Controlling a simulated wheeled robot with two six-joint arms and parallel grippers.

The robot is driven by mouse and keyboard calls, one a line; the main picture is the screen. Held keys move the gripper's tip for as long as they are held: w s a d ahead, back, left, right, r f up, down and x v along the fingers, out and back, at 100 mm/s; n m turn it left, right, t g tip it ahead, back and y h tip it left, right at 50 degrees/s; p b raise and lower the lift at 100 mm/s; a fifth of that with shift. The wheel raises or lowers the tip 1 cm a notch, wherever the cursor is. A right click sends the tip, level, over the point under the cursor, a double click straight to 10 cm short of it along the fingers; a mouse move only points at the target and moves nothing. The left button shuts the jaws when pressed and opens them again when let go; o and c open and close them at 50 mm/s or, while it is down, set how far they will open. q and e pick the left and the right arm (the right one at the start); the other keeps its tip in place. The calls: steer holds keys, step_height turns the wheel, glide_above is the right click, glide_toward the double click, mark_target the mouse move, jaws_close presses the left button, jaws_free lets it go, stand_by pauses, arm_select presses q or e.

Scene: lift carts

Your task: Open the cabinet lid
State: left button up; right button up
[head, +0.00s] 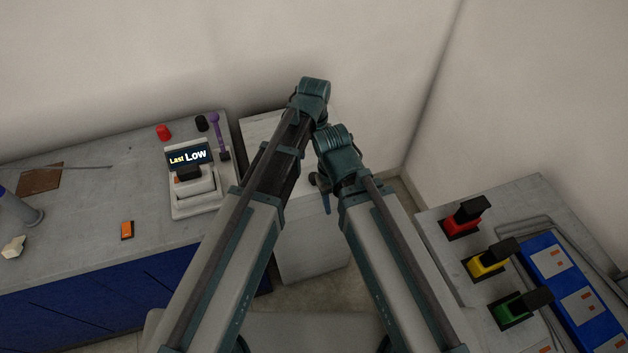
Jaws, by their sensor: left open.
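The pale grey cabinet (312,252) stands in the middle of the head view, between the left counter and the wall corner. Its flat top, the lid (262,128), looks closed; my arms cover much of it. Both my arms reach forward over the cabinet. My left gripper (321,191) shows small beside the right arm's links, over the cabinet's right part. It is open, with nothing seen between its fingers. I cannot tell whether it touches the lid. My right gripper is hidden. No lid handle can be made out.
A counter (80,225) at left bears a device with a screen (189,157), red (163,132) and black (201,123) knobs, and a purple lever (214,120). At right, a panel (437,226) holds red, yellow and green switches. Walls close off the back.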

arm_select(q)
step_height(320, 180, down, 10)
steer(key=b, duration=0.9)
steer(key=shift+f, duration=0.2)
jaws_close()
steer(key=shift+r, duration=0.1)
stand_by(0.7)
